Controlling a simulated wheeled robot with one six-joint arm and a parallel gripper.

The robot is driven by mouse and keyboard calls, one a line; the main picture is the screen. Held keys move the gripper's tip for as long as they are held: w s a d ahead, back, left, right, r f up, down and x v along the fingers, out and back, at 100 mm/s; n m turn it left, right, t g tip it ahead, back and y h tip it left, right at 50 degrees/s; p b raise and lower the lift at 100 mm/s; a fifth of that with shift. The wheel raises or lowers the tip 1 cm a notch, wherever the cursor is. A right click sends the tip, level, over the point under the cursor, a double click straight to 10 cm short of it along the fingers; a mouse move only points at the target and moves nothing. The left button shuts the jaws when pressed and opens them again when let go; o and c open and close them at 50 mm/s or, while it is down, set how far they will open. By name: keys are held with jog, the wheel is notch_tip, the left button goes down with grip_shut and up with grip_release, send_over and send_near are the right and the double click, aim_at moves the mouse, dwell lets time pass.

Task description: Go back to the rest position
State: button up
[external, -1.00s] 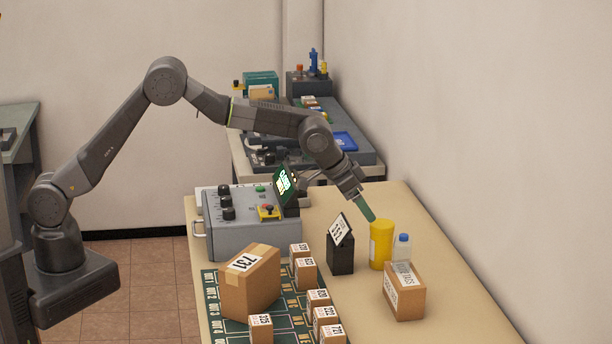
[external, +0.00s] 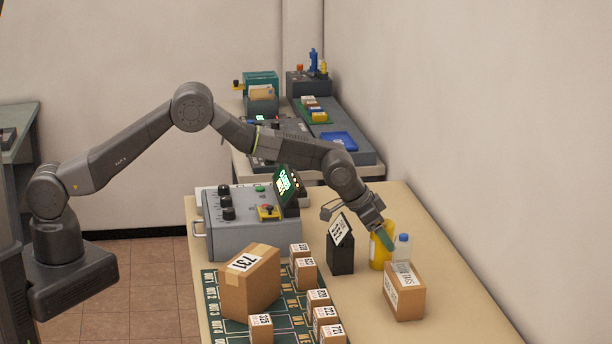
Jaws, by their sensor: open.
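My gripper (external: 386,240) is at the right side of the table in the external view. Its green fingertips point down in front of the yellow container (external: 377,256) and close to the blue-capped bottle (external: 403,247). I cannot tell whether it touches either one. The gripper is open and nothing shows between its fingers. My arm is stretched out across the grey control box, far from its base.
A labelled carton (external: 404,292) stands just below the gripper. A black stand with a tilted number sign (external: 341,249) is to its left. The grey control box (external: 242,224), a large 731 box (external: 249,284) and several small boxes fill the left side. The front right tabletop is clear.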

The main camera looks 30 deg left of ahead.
jog(key=b+v, duration=0.3)
jog(key=v, duration=0.9)
jog(key=p+x, duration=0.2)
jog(key=x, duration=1)
jog(key=shift+f+p, duration=0.3)
jog(key=shift+f, duration=0.15)
notch_tip(320, 180, up, 11)
jog(key=shift+f+b, duration=0.15)
jog(key=shift+b, duration=0.8)
jog(key=shift+w+a, duration=0.45)
jog(key=shift+w, duration=0.15)
jog(key=w+a+n+t+y, duration=0.15)
jog(key=w+a+n, duration=0.25)
jog(key=w+a, duration=1.7)
jog(key=shift+n+y, duration=0.25)
jog(key=shift+n, duration=0.05)
jog(key=f, duration=0.3)
jog(key=f+p, duration=0.1)
jog(key=f, duration=0.2)
jog(key=f+p, duration=0.1)
jog(key=f, duration=0.3)
jog(key=shift+w+a, duration=0.2)
jog(key=shift+a, duration=0.2)
jog(key=shift+s+r, duration=0.15)
jog(key=shift+r, duration=0.1)
